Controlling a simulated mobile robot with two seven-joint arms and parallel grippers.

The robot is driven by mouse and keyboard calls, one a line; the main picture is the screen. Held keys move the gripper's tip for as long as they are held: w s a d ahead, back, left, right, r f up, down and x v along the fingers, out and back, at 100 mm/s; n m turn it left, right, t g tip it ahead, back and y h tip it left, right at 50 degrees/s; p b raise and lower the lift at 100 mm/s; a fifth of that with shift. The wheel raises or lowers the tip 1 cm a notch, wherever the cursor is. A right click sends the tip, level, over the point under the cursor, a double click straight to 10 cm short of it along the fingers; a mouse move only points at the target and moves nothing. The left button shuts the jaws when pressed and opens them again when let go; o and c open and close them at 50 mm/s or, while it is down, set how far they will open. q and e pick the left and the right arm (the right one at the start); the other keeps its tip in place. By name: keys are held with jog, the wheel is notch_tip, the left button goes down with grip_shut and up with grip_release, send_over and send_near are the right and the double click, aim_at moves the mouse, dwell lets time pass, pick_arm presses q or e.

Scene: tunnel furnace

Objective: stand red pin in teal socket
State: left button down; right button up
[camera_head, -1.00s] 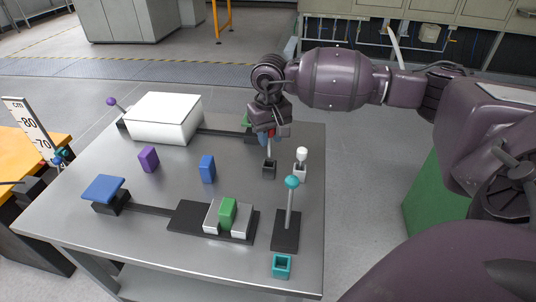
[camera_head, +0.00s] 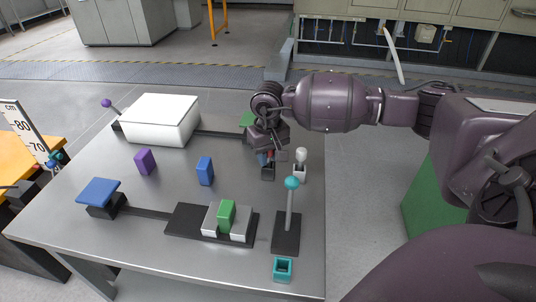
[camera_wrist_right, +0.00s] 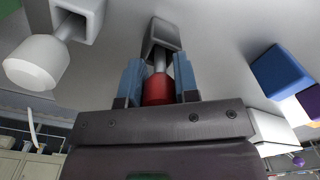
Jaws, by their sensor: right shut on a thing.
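The red pin (camera_wrist_right: 158,90) stands with its grey shaft in a dark square socket (camera_wrist_right: 160,38) in the right wrist view. My right gripper (camera_wrist_right: 158,82) is shut on the pin's red head, one finger on each side. In the head view my right gripper (camera_head: 268,155) hangs low over the dark socket (camera_head: 268,174) and mostly hides the pin. The teal socket (camera_head: 283,269) is a small open square box at the table's near right edge, and it looks empty. My left gripper is not in view.
A white-headed pin (camera_head: 301,154) stands in a white socket close right of my gripper. A teal-knobbed lever (camera_head: 291,184) on a black base stands between my gripper and the teal socket. A green block (camera_head: 227,214) sits between grey jaws. A blue block (camera_head: 205,170) stands left.

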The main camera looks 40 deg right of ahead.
jog(key=o, duration=0.8)
jog(key=shift+o, duration=0.5)
jog(key=shift+r, duration=0.35)
notch_tip(320, 180, up, 11)
jog(key=shift+f+p, duration=0.1)
jog(key=shift+p, duration=0.8)
jog(key=shift+r, duration=0.4)
